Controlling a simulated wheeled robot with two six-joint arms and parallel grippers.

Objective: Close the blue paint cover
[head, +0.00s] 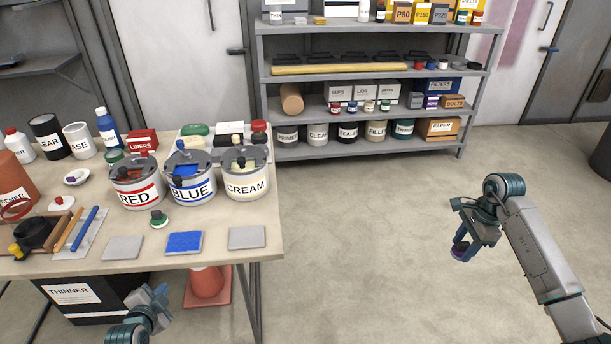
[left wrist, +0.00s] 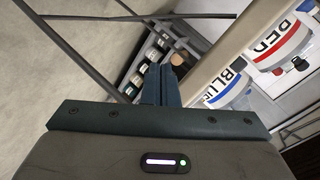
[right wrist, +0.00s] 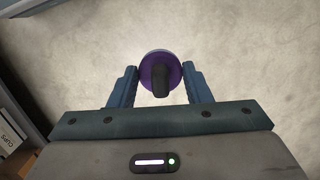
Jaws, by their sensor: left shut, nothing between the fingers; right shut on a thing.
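The blue paint can (head: 192,192), labelled BLUE, stands upright on the table between the red can (head: 138,196) and the cream can (head: 246,188). The blue can also shows in the left wrist view (left wrist: 232,85), seen from below table height. My left gripper (head: 153,296) is shut and empty, low in front of the table. My right gripper (head: 464,244) is out over open floor, shut on a round purple piece with a dark knob (right wrist: 162,72).
The table (head: 262,215) holds sanding pads, bottles and small lids around the cans. Under it are a black THINNER box (head: 75,295) and an orange cone (head: 207,285). A shelf rack (head: 370,75) stands behind. Floor to the right is clear.

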